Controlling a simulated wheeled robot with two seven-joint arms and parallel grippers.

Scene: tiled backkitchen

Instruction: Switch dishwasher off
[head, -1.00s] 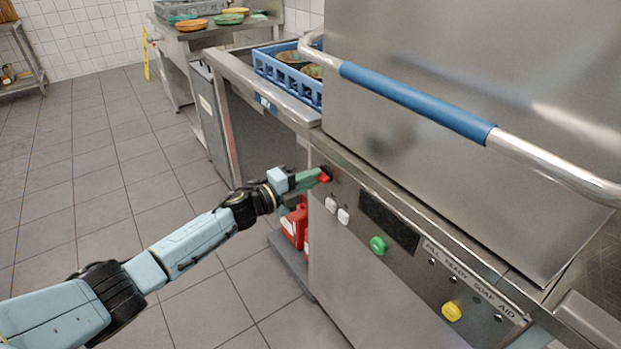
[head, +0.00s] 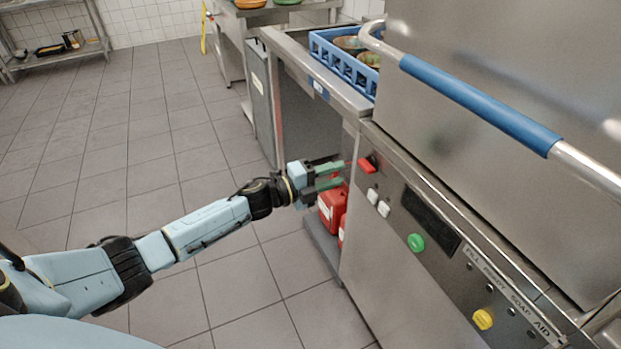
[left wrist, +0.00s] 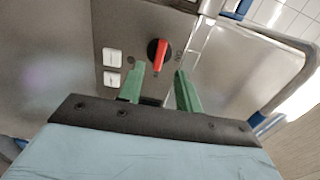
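The dishwasher (head: 400,262) is a steel machine with a control panel on its front. Its red knob (head: 367,164) sits at the panel's left end, and it also shows in the left wrist view (left wrist: 159,54) as a red bar on a black round base. There the bar stands nearly upright, slightly tilted, with small lettering to its right. My left gripper (head: 343,174) has green fingers, spread apart and empty, just left of the knob and seemingly clear of it. In the left wrist view its fingertips (left wrist: 158,74) are either side of and below the knob. My right gripper is out of view.
Two white switches (head: 378,203), a dark display (head: 431,219), a green button (head: 416,242) and a yellow button (head: 482,319) lie along the panel. A blue-gripped handle (head: 480,102) juts out above. Red canisters (head: 331,205) stand below my gripper. The floor at left is clear.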

